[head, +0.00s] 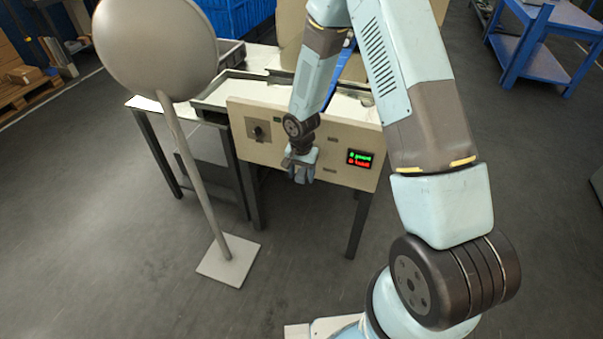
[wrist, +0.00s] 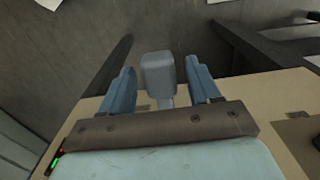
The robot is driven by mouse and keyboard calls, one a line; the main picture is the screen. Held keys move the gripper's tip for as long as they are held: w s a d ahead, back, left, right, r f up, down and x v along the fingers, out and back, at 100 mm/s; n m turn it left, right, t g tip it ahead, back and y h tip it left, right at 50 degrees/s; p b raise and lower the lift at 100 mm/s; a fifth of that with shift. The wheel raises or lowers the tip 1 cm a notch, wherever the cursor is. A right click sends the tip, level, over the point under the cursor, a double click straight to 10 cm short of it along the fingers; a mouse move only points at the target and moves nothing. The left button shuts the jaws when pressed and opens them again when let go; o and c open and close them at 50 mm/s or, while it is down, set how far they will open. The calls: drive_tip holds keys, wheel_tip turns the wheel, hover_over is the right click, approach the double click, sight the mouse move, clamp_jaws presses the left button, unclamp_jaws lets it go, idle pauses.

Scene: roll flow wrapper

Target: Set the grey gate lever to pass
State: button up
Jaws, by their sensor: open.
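The grey gate lever (wrist: 158,72) shows in the wrist view as a blocky grey handle on a short stem. It stands out from the beige panel, between my gripper's two blue fingers. My gripper (head: 302,174) is open around it, with a visible gap on each side of the handle. In the head view my gripper is in front of the lower middle of the beige panel (head: 347,133). I cannot make out the lever there, since my gripper and wrist cover that spot.
A small display (head: 360,158) with green and red text sits on the panel to the right of my gripper. A dark knob (head: 258,131) is at the panel's left. A round-headed grey stand (head: 205,200) stands at the left. The floor in front is clear.

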drive_tip(key=shift+c, duration=0.4)
clamp_jaws()
idle(0.4)
